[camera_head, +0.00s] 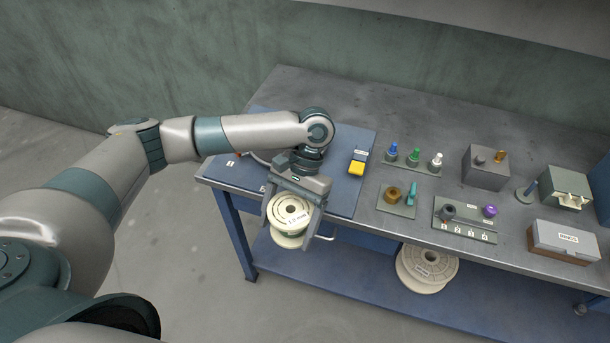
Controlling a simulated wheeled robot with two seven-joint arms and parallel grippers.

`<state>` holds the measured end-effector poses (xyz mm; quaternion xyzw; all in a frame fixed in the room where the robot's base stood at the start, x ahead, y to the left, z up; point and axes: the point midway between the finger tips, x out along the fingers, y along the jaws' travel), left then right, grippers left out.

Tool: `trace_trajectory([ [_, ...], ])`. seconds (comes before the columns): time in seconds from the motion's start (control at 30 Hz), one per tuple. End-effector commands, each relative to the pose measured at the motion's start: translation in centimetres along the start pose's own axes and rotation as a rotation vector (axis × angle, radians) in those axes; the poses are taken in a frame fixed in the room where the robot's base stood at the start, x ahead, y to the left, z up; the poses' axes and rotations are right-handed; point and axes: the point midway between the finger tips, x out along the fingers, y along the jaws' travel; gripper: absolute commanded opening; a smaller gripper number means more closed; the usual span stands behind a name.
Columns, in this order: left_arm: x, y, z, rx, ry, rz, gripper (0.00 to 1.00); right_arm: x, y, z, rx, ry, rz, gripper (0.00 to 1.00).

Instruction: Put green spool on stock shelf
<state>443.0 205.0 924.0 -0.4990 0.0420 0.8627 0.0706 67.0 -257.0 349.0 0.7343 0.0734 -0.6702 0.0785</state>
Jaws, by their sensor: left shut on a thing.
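My left gripper (291,226) is shut on a cream spool (292,212) with a printed label on its top flange. A little dark green shows between its flanges, so it looks like the green spool. The gripper holds it from above, its flanges facing up and down, in front of the bench's front edge. Below the bench top is a blue lower shelf (345,287), which may be the stock shelf. My right gripper is out of view.
The grey bench top (335,95) carries a blue mat (345,190), a yellow-ended tool (357,167), small colored bottles (414,156), grey fixtures (485,168) and a lidded box (563,240). The lower shelf is clear left of its spools. A bench leg (236,238) stands at the left.

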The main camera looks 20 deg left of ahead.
Motion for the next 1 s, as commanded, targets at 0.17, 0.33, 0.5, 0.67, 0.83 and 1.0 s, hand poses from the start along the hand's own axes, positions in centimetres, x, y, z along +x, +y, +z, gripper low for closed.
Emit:
trace_trajectory([
  [0.17, 1.1, 0.5, 1.3, -0.126, 0.003, 0.069, 0.46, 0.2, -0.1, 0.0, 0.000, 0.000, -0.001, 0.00],
  [0.33, 2.6, 0.6, 0.6, -0.143, 0.003, 0.079, 0.46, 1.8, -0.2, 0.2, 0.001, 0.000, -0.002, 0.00],
  [0.5, 3.6, 0.5, 0.1, -0.145, 0.003, 0.081, 0.46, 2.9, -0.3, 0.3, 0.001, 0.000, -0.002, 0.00],
  [0.67, 3.8, 0.4, 0.1, -0.145, 0.002, 0.082, 0.46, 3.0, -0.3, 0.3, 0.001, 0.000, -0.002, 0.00],
  [0.83, 3.7, 0.5, 0.1, -0.145, 0.002, 0.082, 0.46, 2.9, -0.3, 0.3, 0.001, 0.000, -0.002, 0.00],
  [1.0, 3.7, 0.5, 0.1, -0.144, 0.002, 0.081, 0.46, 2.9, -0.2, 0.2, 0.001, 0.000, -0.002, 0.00],
])
